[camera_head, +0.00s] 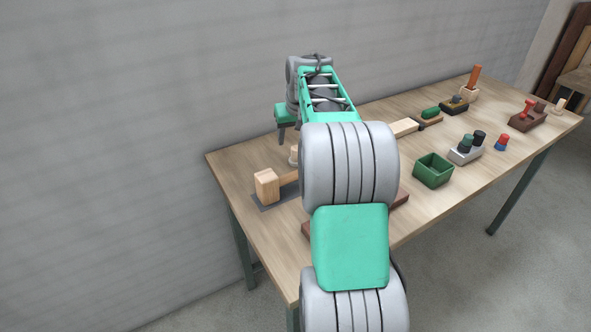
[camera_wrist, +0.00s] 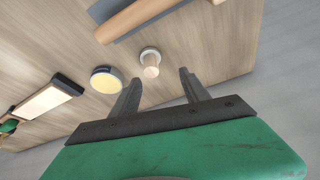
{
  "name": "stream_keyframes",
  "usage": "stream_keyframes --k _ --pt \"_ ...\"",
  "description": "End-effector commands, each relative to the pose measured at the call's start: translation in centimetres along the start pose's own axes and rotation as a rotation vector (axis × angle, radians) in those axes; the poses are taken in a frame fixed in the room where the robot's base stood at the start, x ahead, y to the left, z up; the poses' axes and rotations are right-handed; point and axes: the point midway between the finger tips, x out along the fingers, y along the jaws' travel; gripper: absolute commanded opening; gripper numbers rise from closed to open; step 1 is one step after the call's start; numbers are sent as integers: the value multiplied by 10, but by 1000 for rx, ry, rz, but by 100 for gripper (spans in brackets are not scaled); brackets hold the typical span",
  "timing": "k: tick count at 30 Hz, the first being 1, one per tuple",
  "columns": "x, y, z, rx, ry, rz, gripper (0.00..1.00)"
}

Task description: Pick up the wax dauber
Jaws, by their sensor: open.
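A small upright wooden peg on a round grey base (camera_wrist: 150,68), which looks like the wax dauber, stands on the table in the wrist view. My gripper (camera_wrist: 160,77) is open and empty, its two dark fingers apart. The peg shows just past the fingertips, nearer the left one, and is not between them. In the head view my gripper (camera_head: 288,134) hangs over the far left of the table. A pale wooden piece (camera_head: 293,156), partly hidden by my arm, stands just below it; it may be the same peg.
A round tin with a pale yellow top (camera_wrist: 106,80) stands left of the peg. A wooden mallet (camera_head: 266,187) lies on a dark mat (camera_head: 262,206). A green box (camera_head: 433,170) and several tool blocks fill the right side. A grey wall runs behind the table.

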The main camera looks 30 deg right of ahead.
Motion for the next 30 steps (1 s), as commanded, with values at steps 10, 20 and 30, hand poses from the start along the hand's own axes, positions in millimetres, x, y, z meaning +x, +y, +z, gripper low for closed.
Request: stream_keyframes --k 10,20,30 --pt "50 18 -9 10 1 5 54" --pt "92 19 -10 8 5 5 54" --pt "91 19 -9 8 6 5 38"
